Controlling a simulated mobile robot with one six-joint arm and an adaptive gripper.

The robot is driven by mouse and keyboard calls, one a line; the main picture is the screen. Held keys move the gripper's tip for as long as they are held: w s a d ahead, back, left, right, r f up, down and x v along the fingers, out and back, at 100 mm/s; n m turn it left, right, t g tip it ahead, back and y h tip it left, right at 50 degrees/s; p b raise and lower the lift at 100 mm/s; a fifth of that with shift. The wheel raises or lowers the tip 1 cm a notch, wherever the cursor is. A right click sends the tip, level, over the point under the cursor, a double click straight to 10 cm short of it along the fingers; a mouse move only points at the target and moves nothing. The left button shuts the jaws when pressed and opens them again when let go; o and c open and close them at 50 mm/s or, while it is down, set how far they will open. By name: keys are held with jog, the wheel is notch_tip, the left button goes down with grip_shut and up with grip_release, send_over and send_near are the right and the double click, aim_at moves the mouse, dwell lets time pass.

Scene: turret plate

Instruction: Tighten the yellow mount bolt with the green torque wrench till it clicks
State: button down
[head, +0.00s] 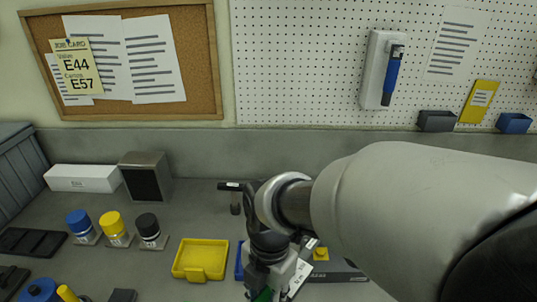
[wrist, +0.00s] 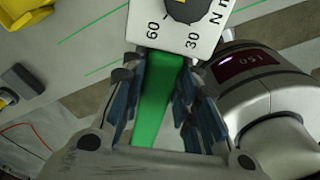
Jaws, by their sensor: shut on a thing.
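My gripper (wrist: 162,85) is shut on the green handle (wrist: 155,95) of the torque wrench in the wrist view, with the finger pads on both sides of it. The wrench's white scale housing (wrist: 185,30), marked 60, 30 and N m around a dark dial, lies just beyond the fingertips. In the head view my gripper (head: 262,284) is low at the bottom centre, and a bit of green handle shows at the frame's edge. A small yellow piece (head: 320,253), perhaps the mount bolt, sits right of the gripper; its contact with the wrench cannot be made out.
A yellow tray (head: 201,273) lies left of the gripper. Blue (head: 78,222), yellow (head: 112,225) and black (head: 149,227) capped items stand farther left. A dark box (head: 146,178) and white box (head: 84,178) are behind. My arm covers the right side.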

jog(key=shift+a+f+b, duration=0.1)
jog(key=shift+f+b, duration=0.4)
jog(key=shift+f, duration=0.05)
jog(key=shift+f+b, duration=1.75)
jog(key=shift+f, duration=0.45)
jog(key=shift+f+b, duration=0.3)
jog(key=shift+f, duration=0.35)
dwell(0.6)
dwell(0.4)
jog(key=w+a+m+p, duration=0.1)
jog(key=w+a+m, duration=0.1)
jog(key=w+a, duration=0.1)
jog(key=shift+w+a, duration=0.2)
jog(key=shift+a, duration=0.15)
dwell(0.7)
jog(key=shift+w, duration=0.1)
jog(key=shift+w+a+f+m+p, duration=0.1)
jog(key=shift+w+a+m+p, duration=0.25)
jog(key=shift+w+a+m, duration=0.5)
jog(key=shift+w+a+m+p, duration=0.3)
jog(key=shift+w+a+m, duration=0.25)
jog(key=shift+w, duration=0.5)
jog(key=shift+w, duration=0.1)
